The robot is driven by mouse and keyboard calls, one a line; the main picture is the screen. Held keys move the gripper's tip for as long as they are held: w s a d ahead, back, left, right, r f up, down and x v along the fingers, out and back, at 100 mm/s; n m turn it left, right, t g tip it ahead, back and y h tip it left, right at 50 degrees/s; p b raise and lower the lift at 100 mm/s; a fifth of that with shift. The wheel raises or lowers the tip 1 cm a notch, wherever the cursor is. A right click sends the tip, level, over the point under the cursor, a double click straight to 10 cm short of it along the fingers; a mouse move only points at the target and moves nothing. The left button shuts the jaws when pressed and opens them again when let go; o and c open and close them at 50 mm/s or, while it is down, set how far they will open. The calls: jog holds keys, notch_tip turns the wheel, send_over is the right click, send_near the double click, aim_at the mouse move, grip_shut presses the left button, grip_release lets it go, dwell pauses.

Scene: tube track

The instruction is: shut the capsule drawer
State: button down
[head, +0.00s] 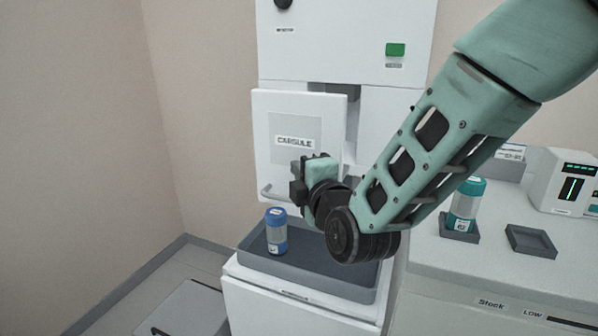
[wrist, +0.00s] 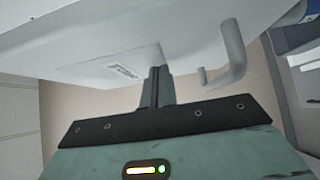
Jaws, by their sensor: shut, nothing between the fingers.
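The white capsule drawer front (head: 272,125), with its grey "CAPSULE" label, stands out from the white cabinet in the head view. A dark gap shows behind its top right edge, so the drawer is at least partly open. In the wrist view the drawer front (wrist: 90,45) fills the top, with the handle (wrist: 232,60) right of my fingers. My gripper (head: 297,180) is shut and empty, before the lower part of the drawer front. In the wrist view its fingertips (wrist: 157,75) reach the front; I cannot tell whether they touch.
A blue-capped capsule (head: 277,232) stands in the grey tray (head: 310,285) below the drawer. On the right counter are a teal-capped capsule (head: 466,205) in a holder, an empty square holder (head: 531,241) and a white device (head: 562,185). My arm covers part of the cabinet.

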jog(key=w+d+b, duration=0.1)
jog(key=w+d, duration=0.1)
jog(key=w, duration=0.5)
jog(key=w+d+b, duration=0.2)
jog(key=w+d, duration=0.1)
jog(key=w, duration=0.5)
jog(key=w+d+b, duration=0.1)
jog(key=w+d, duration=0.2)
jog(key=w, duration=0.4)
jog(key=shift+w+d, duration=0.1)
jog(key=shift+w, duration=0.2)
jog(key=shift+w+d+r+b, duration=0.15)
jog(key=shift+w+d+b, duration=0.05)
jog(key=shift+b, duration=0.1)
